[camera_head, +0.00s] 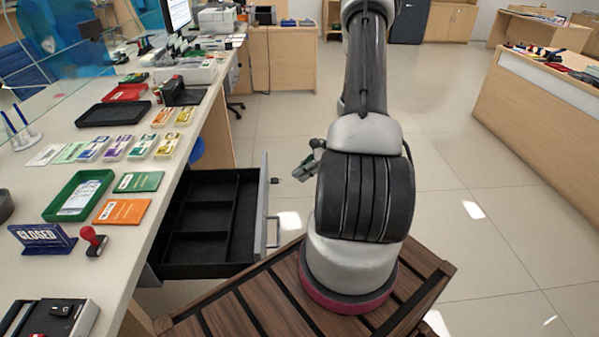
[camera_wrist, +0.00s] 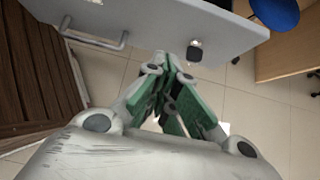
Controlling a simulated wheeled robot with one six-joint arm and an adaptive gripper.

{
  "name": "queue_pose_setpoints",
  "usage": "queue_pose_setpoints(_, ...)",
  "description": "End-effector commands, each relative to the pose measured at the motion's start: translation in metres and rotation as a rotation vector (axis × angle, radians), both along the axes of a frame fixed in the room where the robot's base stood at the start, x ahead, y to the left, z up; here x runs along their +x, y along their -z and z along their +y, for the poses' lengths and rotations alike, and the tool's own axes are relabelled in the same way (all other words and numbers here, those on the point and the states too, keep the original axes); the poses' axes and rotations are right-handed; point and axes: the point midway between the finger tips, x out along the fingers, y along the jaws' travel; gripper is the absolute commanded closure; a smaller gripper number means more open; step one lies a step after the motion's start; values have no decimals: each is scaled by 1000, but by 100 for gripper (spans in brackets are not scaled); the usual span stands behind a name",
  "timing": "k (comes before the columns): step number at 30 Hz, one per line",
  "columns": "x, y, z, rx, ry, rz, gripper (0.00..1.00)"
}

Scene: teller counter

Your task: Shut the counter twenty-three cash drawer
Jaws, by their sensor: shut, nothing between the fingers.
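The cash drawer (camera_head: 262,205) stands pulled out from the counter's right side in the head view. Its black inside is split into compartments that look empty. Its grey front panel (camera_wrist: 150,22) fills the top of the wrist view, with a bar handle (camera_wrist: 98,42) at left and a key in the lock (camera_wrist: 194,52). My gripper (camera_head: 309,164) is just right of the drawer front in the head view, apart from the handle and near the key's height. Its green-padded fingers (camera_wrist: 172,68) are together and empty in the wrist view, pointing toward the front panel. No counter number is readable.
The counter top (camera_head: 118,250) holds a green tray (camera_head: 88,178), a CLOSED sign (camera_head: 42,238), a red-handled stamp (camera_head: 93,240) and several cards. My slatted wooden deck lies below the drawer's front corner. A blue stool (camera_wrist: 275,12) and wooden desk show beyond. Tiled floor at right is clear.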

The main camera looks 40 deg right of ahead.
Motion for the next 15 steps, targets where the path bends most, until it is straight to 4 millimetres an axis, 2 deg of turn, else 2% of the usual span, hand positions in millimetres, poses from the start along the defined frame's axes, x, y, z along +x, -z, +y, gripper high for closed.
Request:
queue_pose_setpoints(9, 26, 48, 41, 1, -5, 2, 100)
queue_pose_setpoints(15, 42, 46, 64, -2, -4, -1, 100)
